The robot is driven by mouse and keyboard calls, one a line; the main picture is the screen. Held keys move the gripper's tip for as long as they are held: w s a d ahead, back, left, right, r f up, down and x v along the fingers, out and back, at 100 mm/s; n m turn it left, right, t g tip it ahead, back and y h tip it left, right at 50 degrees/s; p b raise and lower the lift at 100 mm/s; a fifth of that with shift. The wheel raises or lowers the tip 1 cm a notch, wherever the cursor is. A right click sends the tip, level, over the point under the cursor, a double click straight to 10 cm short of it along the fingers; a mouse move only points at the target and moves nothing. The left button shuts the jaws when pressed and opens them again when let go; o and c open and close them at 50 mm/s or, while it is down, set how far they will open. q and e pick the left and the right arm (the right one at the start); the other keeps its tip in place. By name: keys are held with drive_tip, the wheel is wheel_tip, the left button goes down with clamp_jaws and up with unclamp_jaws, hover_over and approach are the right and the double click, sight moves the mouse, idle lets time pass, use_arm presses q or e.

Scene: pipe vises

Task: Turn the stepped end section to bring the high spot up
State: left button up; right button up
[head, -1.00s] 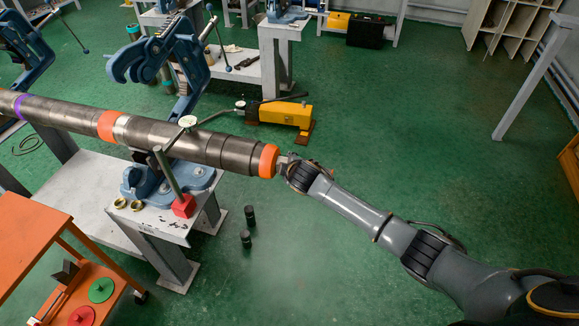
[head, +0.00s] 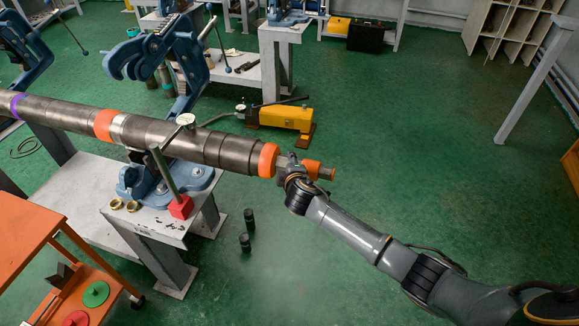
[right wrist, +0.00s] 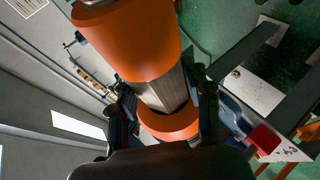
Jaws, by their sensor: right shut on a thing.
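A long steel pipe (head: 65,113) runs from the left edge to a stepped end section (head: 215,148) on the right. Orange bands (head: 105,125) and (head: 268,160) ring the pipe. A dial gauge (head: 186,121) on a post with a red base (head: 181,206) sits at the stepped section. My right gripper (head: 288,166) is shut on the grey shaft beyond the end band, with an orange tip (head: 319,172) past it. In the right wrist view the fingers (right wrist: 163,112) flank the faceted grey shaft (right wrist: 162,92), between a big orange collar (right wrist: 132,42) and a smaller orange ring (right wrist: 170,126).
A blue pipe vise (head: 150,55) stands open behind the pipe, its base (head: 195,178) on a grey bench (head: 165,222). A yellow pump (head: 285,117) sits on the floor. An orange cart (head: 25,235) is at lower left.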

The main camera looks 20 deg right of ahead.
drive_tip(key=o, duration=1.2)
drive_tip(key=shift+c, duration=0.2)
drive_tip(key=v, duration=1.2)
drive_tip(key=shift+d, duration=0.1)
